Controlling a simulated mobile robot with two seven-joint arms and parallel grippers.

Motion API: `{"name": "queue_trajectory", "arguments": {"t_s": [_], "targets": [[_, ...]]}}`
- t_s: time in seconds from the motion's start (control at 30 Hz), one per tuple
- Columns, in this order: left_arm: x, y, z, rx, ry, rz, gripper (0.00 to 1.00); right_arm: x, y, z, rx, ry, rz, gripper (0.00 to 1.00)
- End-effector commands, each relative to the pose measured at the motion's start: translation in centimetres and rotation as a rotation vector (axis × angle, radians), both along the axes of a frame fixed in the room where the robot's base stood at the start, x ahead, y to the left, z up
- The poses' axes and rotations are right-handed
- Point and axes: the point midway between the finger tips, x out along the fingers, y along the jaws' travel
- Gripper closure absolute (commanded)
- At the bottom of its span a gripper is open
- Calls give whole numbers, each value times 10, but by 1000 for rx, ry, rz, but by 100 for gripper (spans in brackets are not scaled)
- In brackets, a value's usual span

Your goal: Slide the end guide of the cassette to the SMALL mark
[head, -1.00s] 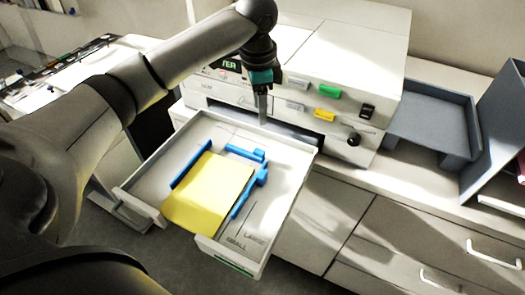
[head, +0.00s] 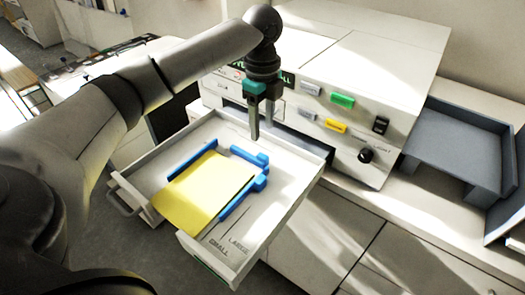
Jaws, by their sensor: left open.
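The white cassette (head: 300,197) is pulled out of the machine. A yellow paper stack (head: 205,186) lies in it. A blue guide (head: 192,157) runs along the stack's upper-left edge, another blue guide (head: 248,157) stands at its back, and a third (head: 240,197) runs along its right edge. I cannot tell for sure which is the end guide. The SMALL mark (head: 219,249) and the LARGE mark (head: 240,244) are printed on the cassette floor at the front right, with thin lines beside them. My left gripper (head: 262,131) is open and empty above the cassette's back. My right gripper is not in view.
The white machine (head: 385,62) stands behind the cassette, its front panel with coloured buttons and a black knob close to my left gripper. A grey tray (head: 458,135) is on the right counter. My left arm spans the left side.

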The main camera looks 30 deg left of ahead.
Motion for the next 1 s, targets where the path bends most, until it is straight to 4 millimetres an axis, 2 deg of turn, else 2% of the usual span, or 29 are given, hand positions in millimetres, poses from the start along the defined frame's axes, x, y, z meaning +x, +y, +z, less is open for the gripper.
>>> {"name": "queue_trajectory", "arguments": {"t_s": [0.03,0.2,0.4,0.6,0.83,1.0], "targets": [[-1,1,-13,1,5,1,47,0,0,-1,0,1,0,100],[-1,0,-48,1,4,1,47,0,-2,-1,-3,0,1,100],[0,0,-76,1,1,1,47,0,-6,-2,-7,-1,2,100],[0,0,-86,0,-1,2,47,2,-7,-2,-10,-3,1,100],[0,0,-87,0,-1,1,47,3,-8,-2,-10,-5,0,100],[0,0,-86,0,-1,1,65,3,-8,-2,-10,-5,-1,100]]}}
